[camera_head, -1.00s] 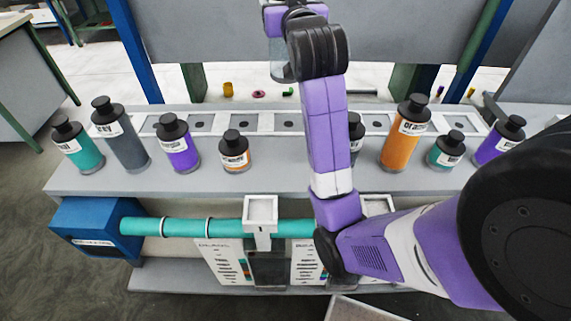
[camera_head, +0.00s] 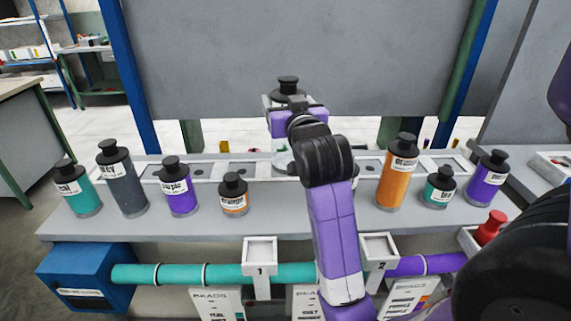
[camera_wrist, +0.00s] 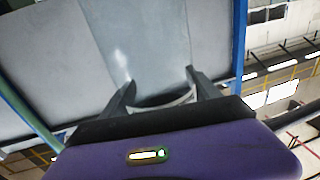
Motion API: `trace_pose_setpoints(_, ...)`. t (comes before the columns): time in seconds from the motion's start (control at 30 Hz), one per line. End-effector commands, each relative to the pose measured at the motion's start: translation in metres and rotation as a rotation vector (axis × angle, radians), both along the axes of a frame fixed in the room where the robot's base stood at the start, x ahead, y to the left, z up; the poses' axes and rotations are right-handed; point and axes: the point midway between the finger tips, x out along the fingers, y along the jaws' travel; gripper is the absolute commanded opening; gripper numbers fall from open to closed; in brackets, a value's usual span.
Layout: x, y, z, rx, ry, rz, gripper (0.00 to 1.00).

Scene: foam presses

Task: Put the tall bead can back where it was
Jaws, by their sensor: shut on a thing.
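My gripper (camera_head: 292,108) is shut on a can (camera_head: 288,84) and holds it above the back of the shelf, in front of the grey panel. The can's black cap rises above the gripper, and a pale part of its body shows below; its label is hidden. In the wrist view the two dark fingers (camera_wrist: 162,92) sit on either side of a pale grey-blue body (camera_wrist: 155,50). The shelf (camera_head: 290,206) carries a row of white square seats (camera_head: 238,170) along its back, several of them empty. My arm hides the middle seats.
Teal (camera_head: 77,190), grey (camera_head: 122,180), purple (camera_head: 177,188) and small orange (camera_head: 233,194) cans stand left. A tall orange can (camera_head: 397,172), a small teal can (camera_head: 438,188) and another purple can (camera_head: 487,181) stand right. White hoppers (camera_head: 260,250) and a red knob (camera_head: 490,228) are below.

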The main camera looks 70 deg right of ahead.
Motion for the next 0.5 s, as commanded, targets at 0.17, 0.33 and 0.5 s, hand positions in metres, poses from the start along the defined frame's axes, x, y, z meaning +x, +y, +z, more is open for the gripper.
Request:
trace_pose_setpoints(0.17, 0.0, 0.0, -0.048, 0.003, 0.003, 0.0, 0.0)
trace_pose_setpoints(0.33, 0.0, 0.0, -0.08, 0.002, 0.002, 0.001, 0.0)
trace_pose_setpoints(0.5, 0.0, 0.0, -0.094, -0.001, -0.002, 0.0, 0.0)
